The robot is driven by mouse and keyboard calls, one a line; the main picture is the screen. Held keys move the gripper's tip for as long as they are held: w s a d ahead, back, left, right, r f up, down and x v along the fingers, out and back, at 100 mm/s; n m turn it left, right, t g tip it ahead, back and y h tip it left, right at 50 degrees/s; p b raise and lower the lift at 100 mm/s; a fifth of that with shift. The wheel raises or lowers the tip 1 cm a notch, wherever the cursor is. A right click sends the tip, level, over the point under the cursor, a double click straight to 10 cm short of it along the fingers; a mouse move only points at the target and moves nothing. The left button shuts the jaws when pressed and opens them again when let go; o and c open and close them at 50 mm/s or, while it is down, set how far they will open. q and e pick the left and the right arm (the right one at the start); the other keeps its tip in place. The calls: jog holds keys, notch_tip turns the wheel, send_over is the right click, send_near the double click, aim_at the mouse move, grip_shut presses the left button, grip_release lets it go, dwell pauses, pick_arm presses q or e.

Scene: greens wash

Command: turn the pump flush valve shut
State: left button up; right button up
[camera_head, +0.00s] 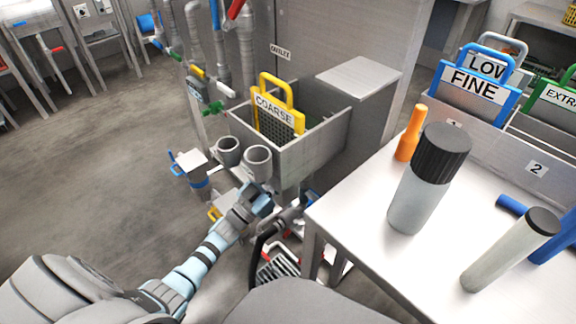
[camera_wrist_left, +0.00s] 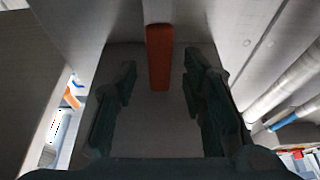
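My left gripper (camera_head: 264,196) reaches in low, below the front of the steel sink. In the left wrist view this gripper (camera_wrist_left: 158,100) is open, with its two dark fingers apart. An orange lever (camera_wrist_left: 159,57) stands upright in the picture ahead of the gap between the fingers, apart from both. It may be the pump flush valve's handle; no label on it can be read. In the head view I cannot make out this lever near the gripper. My right gripper is in neither view.
The sink (camera_head: 322,145) holds a yellow COARSE screen (camera_head: 275,109). Grey cups (camera_head: 257,160) stand at its left front. A steel table (camera_head: 370,215) with bottles is on the right. A black hose (camera_head: 256,245) runs beside my left gripper. Pipes (camera_wrist_left: 290,85) lie right in the wrist view.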

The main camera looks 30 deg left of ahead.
pick_arm(q)
jog(key=shift+w+d+r, duration=0.1)
jog(key=shift+w, duration=0.15)
grip_shut()
